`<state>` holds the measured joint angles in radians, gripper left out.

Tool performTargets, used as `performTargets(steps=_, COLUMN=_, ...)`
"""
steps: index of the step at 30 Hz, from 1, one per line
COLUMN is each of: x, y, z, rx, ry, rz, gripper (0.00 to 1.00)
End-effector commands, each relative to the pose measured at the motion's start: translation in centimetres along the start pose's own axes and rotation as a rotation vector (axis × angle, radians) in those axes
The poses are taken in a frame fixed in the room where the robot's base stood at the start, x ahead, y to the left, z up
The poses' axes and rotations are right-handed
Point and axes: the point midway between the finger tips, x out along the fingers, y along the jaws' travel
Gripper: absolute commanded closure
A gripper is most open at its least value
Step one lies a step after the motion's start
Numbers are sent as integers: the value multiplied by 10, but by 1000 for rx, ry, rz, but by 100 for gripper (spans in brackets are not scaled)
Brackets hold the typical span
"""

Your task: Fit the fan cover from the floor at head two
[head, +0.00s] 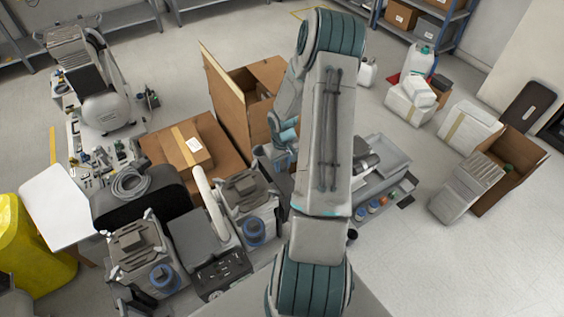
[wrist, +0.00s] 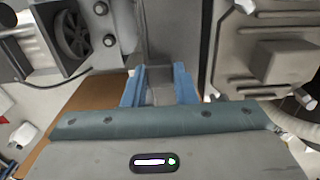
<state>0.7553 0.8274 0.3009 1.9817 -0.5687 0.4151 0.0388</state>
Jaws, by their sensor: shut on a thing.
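In the wrist view my gripper (wrist: 159,88) has its two blue fingers shut on a flat grey piece, which I take to be the fan cover (wrist: 165,45). It reaches away from the fingers to the top edge, so its full outline is out of view. A dark fan wheel (wrist: 74,36) shows left of it. A grey ribbed housing (wrist: 285,62) fills the right. In the head view the compressor carries two grey heads, one nearer (head: 136,240) and one farther right (head: 246,187); I cannot tell which is head two.
A flat brown carton (head: 188,148) and an open carton (head: 228,105) stand behind the compressor. A grey tray (head: 385,158) lies right of my arm. A yellow bin (head: 30,250) stands far left.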

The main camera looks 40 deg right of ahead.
Motion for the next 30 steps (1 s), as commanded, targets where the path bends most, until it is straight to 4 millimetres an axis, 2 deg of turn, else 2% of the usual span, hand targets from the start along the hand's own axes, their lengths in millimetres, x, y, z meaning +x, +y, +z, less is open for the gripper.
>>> performTargets(steps=1, x=9, y=0, z=0, rx=0, ry=1, rz=0, gripper=100)
performTargets(steps=30, x=105, y=0, z=0, rx=0, ry=1, rz=0, gripper=100)
